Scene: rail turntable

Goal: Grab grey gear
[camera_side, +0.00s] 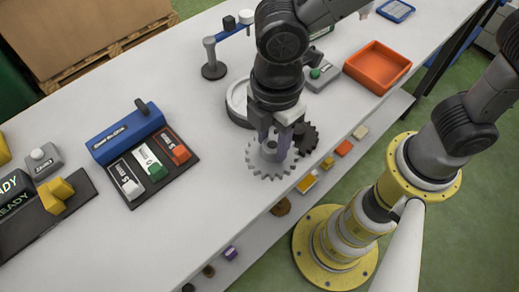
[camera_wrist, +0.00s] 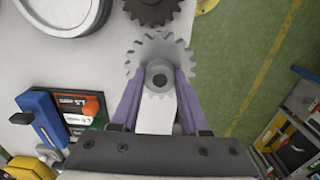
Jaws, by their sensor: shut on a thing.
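The grey gear (camera_side: 262,168) is a light grey toothed wheel with a hub, at the front edge of the white table. It also shows in the wrist view (camera_wrist: 158,50), where its hub sits between two purple fingers. My gripper (camera_side: 277,146) points down over the gear in the side view. In the wrist view my gripper (camera_wrist: 158,82) is shut on the gear's hub. I cannot tell whether the gear touches the table. A dark gear (camera_side: 306,138) lies right beside the grey one, partly behind my gripper; it also shows in the wrist view (camera_wrist: 152,8).
A round white-topped turntable (camera_side: 238,100) stands just behind my gripper. An orange tray (camera_side: 377,66) is at the back right. A blue block with a lever (camera_side: 125,132) and a dark switch panel (camera_side: 152,168) stand to the left. The table between panel and gear is clear.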

